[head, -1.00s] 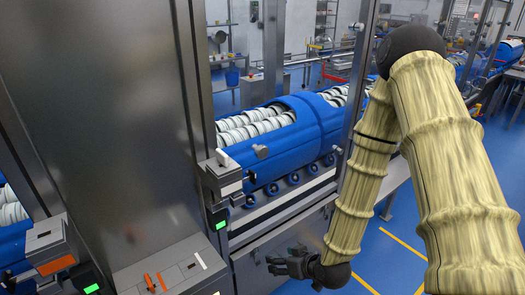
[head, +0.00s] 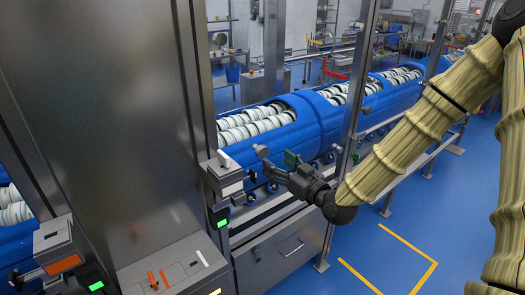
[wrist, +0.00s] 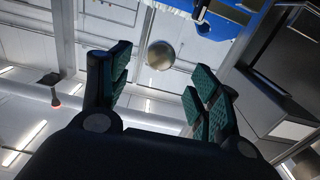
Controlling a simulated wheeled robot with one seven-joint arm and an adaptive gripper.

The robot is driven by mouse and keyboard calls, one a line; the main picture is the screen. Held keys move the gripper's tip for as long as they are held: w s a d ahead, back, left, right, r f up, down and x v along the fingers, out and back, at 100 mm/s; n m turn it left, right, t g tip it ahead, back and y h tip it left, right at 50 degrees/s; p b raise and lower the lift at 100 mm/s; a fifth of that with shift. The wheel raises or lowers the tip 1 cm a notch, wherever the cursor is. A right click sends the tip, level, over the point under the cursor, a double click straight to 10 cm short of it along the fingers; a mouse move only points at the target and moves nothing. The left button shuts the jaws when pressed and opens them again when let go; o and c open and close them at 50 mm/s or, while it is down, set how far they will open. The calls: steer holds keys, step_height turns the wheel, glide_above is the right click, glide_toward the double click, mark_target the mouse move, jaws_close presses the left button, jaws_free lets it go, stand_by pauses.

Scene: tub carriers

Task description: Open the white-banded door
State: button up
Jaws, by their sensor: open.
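The white-banded door appears to be the clear guard panel between the metal posts in front of the blue tub carriers; its pane is hard to make out. A grey latch box with a white band (head: 230,188) sits at its left edge. A round metal knob (head: 261,150) stands out beside the box and also shows in the wrist view (wrist: 160,55). My gripper (head: 279,165) is open and empty, just right of and slightly below the knob. In the wrist view the knob appears between the spread fingers, past their tips; I see no contact.
Blue carriers (head: 250,150) with white rings run behind the posts. An orange-banded latch box (head: 62,265) is at lower left. A metal post (head: 352,110) stands right of my gripper, close behind my wrist.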

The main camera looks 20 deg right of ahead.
mark_target(264, 154)
steer(key=shift+p+x, duration=1.5)
steer(key=shift+x, duration=2.7)
steer(key=shift+c, duration=0.2)
jaws_close()
